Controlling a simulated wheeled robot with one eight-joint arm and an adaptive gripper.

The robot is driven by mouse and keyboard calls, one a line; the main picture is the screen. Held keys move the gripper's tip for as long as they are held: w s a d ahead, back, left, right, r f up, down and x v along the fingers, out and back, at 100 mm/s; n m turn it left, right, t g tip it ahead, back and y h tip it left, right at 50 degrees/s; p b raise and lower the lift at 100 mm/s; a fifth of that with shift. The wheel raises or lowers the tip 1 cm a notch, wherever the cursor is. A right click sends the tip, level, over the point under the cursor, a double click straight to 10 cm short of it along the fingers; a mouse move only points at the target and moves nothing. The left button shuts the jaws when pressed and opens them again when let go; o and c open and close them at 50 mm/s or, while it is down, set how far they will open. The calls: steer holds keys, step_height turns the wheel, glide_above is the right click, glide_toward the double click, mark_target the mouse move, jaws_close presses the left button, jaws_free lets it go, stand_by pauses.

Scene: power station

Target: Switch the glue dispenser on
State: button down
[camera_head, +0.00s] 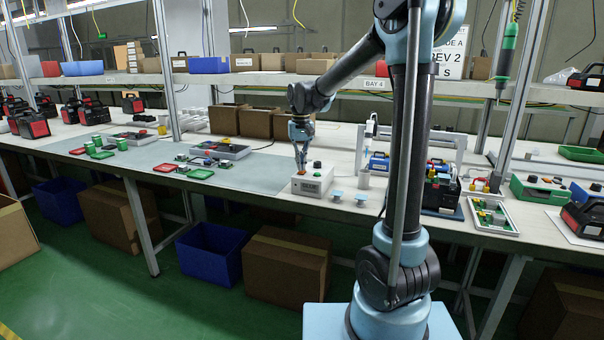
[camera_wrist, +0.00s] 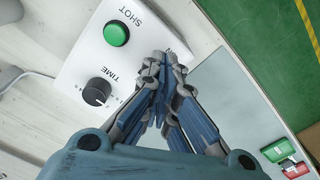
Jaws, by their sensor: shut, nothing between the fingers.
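The glue dispenser (camera_head: 313,186) is a small white box labelled GLUE at the front edge of the bench in the head view. In the wrist view its top panel (camera_wrist: 130,62) carries a green SHOT button (camera_wrist: 116,34) and a black TIME knob (camera_wrist: 97,91). My gripper (camera_head: 300,172) points down at the box's left part, with a small orange patch by its tips. In the wrist view the shut, empty fingers (camera_wrist: 163,58) lie over the panel's edge, beside the button and knob. They hide that part of the panel, and no power switch can be made out. Contact cannot be told.
Two small light-blue stands (camera_head: 362,198) and a white cup (camera_head: 364,180) stand right of the dispenser. A grey mat (camera_head: 235,180) with a tray of parts (camera_head: 220,150) lies left. Brown boxes (camera_head: 225,120) stand behind, below a shelf (camera_head: 270,78).

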steer(key=shift+f, duration=0.65)
stand_by(0.4)
steer(key=shift+r, duration=3.5)
